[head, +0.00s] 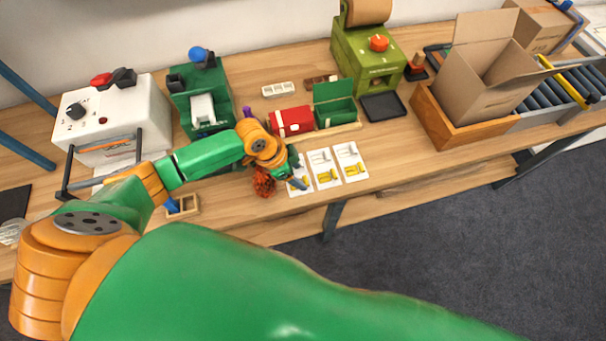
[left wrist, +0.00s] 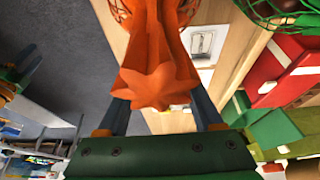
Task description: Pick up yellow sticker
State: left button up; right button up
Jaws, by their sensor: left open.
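Three white cards with yellow stickers lie in a row near the table's front edge in the head view: a left one (head: 299,184), a middle one (head: 325,176) and a right one (head: 354,168). My left gripper (head: 296,175) is open over the left card and partly hides it. An orange net bag (head: 263,183) stands beside it. In the left wrist view, the bag's gathered orange top (left wrist: 157,80) fills the space between the finger bases; I cannot tell whether it touches them. A white card (left wrist: 203,40) shows beyond it. My right gripper is not in view.
A red box (head: 291,121) and a green bin (head: 335,112) stand behind the cards. A small wooden tray (head: 183,207) lies to the left. A cardboard box (head: 487,82) sits at the right. Bare tabletop (head: 415,150) lies right of the cards.

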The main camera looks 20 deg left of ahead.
aim_at(306, 182)
pick_arm(q)
jog(key=shift+s+d+f, duration=0.2)
jog(key=shift+d+f, duration=0.05)
jog(key=shift+f, duration=0.3)
jog(key=shift+s+d+f, duration=0.2)
jog(key=shift+d+f, duration=0.05)
jog(key=shift+f, duration=0.3)
jog(key=shift+w+f, duration=0.45)
jog(key=shift+w, duration=0.4)
jog(key=shift+c, duration=0.6)
jog(key=c, duration=0.4)
jog(key=shift+s+r, duration=0.15)
jog(key=shift+s, duration=0.2)
grip_shut()
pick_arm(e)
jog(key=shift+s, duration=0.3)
pick_arm(q)
jog(key=shift+w, duration=0.2)
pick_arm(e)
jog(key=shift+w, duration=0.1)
